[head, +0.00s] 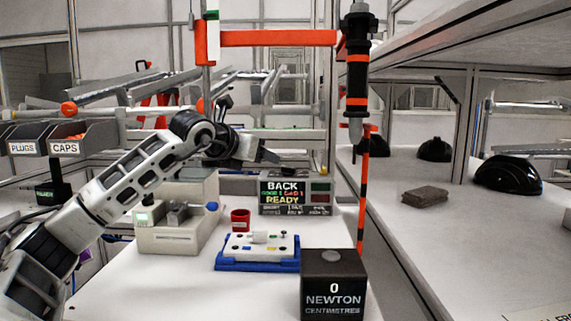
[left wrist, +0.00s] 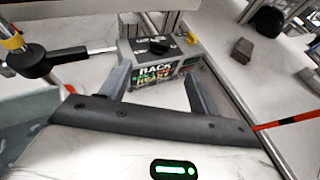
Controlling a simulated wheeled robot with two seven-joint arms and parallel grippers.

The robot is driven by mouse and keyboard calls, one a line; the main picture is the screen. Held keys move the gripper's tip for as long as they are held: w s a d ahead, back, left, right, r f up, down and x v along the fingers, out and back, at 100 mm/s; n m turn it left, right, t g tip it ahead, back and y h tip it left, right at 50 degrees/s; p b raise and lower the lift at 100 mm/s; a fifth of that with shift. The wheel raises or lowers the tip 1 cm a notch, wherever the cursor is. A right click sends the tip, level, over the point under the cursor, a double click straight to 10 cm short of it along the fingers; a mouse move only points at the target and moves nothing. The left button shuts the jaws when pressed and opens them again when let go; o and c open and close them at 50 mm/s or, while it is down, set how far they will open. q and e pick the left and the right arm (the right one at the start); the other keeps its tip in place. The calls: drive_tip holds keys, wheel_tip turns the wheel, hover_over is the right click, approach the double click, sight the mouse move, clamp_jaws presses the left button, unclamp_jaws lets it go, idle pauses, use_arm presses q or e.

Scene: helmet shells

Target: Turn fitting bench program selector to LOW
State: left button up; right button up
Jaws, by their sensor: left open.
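The grey bench unit (head: 296,193) stands at the back of the white table, with a lit panel reading BACK and READY. It also shows in the left wrist view (left wrist: 126,50), with a dark knob-like part (left wrist: 156,47) on its top face. Which setting that part points to is too small to read. My left gripper (head: 267,158) is above and slightly left of the unit in the head view. In the left wrist view its two fingers (left wrist: 158,88) are open and empty, apart from the unit, which lies beyond them. My right gripper is not in view.
A black and orange tool (head: 357,75) hangs at the right. Black helmet shells (head: 508,174) lie on the right bench.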

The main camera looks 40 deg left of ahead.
sight(284, 177)
use_arm(q)
drive_tip(key=p+x, duration=0.3)
drive_tip(key=x, duration=0.9)
drive_tip(key=shift+w+f, duration=0.1)
drive_tip(key=shift+w, duration=0.05)
drive_tip(key=c, duration=1)
